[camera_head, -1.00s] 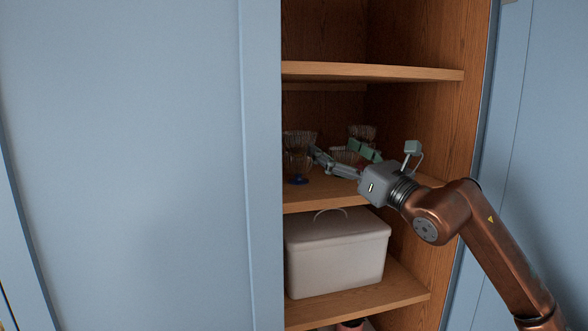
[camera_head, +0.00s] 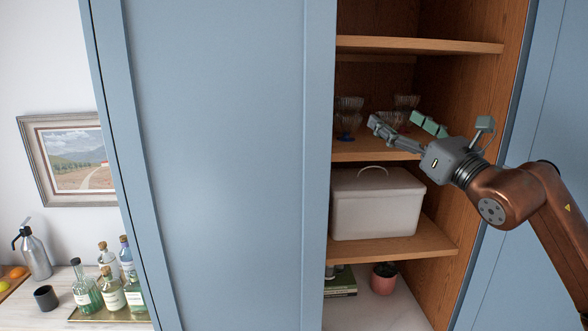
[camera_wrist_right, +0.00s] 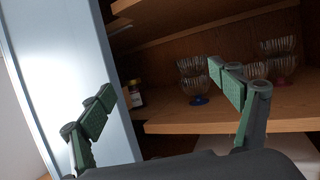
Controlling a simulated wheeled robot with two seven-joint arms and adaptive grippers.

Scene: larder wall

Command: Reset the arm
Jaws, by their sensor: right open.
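My right gripper (camera_head: 400,126) is open and empty, in front of the middle shelf (camera_head: 350,151) of the open cupboard. In the right wrist view its two green-padded fingers stand wide apart with nothing between them (camera_wrist_right: 160,88). Stemmed glasses stand on that shelf: one with a blue foot (camera_head: 347,122), also in the right wrist view (camera_wrist_right: 195,85), and one with a red foot (camera_wrist_right: 279,66). In the head view the fingers partly cover the glasses. My left gripper is not in view.
A lidded white box (camera_head: 375,207) stands on the shelf below. A blue door panel (camera_head: 215,150) closes off the left side. A potted plant (camera_head: 384,280) stands at the bottom. Several bottles (camera_head: 112,290) stand on a tray at far left. A small jar (camera_wrist_right: 136,93) shows behind the panel.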

